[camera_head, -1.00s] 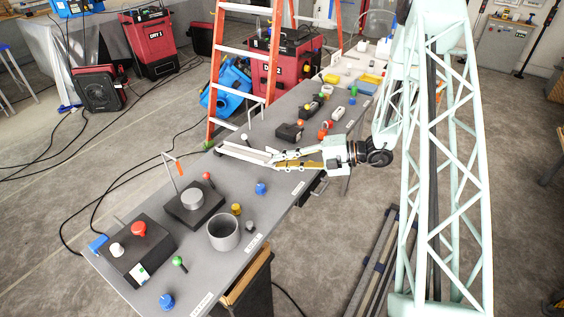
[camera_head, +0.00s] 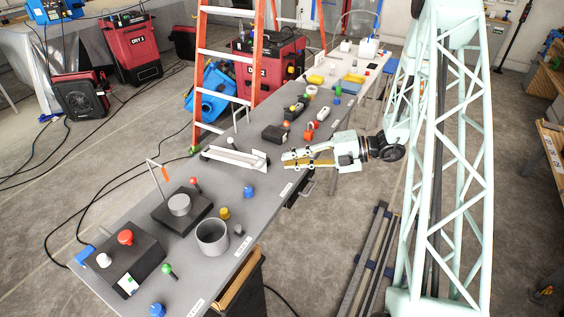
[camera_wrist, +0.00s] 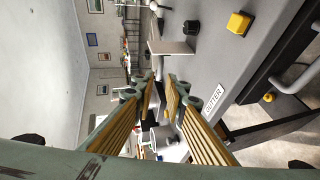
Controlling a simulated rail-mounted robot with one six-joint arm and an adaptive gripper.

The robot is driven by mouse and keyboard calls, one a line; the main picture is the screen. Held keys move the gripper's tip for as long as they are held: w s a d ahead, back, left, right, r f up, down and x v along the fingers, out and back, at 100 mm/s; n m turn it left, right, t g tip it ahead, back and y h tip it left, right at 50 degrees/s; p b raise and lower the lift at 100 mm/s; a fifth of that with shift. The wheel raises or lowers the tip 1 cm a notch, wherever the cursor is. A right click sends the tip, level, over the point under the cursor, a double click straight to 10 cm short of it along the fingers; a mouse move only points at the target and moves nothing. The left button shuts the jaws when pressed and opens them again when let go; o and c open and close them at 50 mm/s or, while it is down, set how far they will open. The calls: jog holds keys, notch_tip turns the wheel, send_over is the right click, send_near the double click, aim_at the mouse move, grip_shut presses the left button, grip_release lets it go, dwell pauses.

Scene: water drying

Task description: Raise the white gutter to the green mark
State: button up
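The white gutter (camera_head: 232,157) is a long narrow channel lying low along the grey bench, with an upright white plate at its right end. That plate (camera_wrist: 172,47) shows in the wrist view, ahead of the fingers and above their tips in the picture. My gripper (camera_head: 284,160) is just right of the plate, apart from it. In the wrist view my gripper (camera_wrist: 159,82) has its two yellow-padded fingers apart with nothing between them. A thin upright post (camera_head: 235,121) stands behind the gutter. I cannot make out a green mark on it.
A blue knob (camera_head: 248,191) stands on the bench in front of the gutter. The orange ladder (camera_head: 201,80) stands close behind the bench. A GUTTER label (camera_wrist: 213,99) is on the bench edge.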

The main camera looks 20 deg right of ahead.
jog(key=shift+v, duration=1.85)
jog(key=shift+r, duration=0.1)
jog(key=s+a+r+n+g+h, duration=0.1)
jog(key=s+a+r+n+g, duration=0.3)
jog(key=s+a+r+n, duration=0.35)
jog(key=s+a+r+n+g+h, duration=0.25)
jog(key=s+a+r+n, duration=0.25)
jog(key=a+r+n, duration=0.4)
jog(key=s+r+n+t+h, duration=0.1)
jog(key=s+r+n+h, duration=0.2)
jog(key=s+n, duration=0.6)
jog(key=s+r+n+t+h+b, duration=0.1)
jog(key=s+r+n+h, duration=0.2)
jog(key=s+r+n, duration=0.4)
jog(key=s+r+n+t+h, duration=0.1)
jog(key=s+r+n+h, duration=0.2)
jog(key=s+r+n, duration=0.3)
jog(key=s+n, duration=0.4)
jog(key=s, duration=0.1)
jog(key=shift+s+n, duration=0.35)
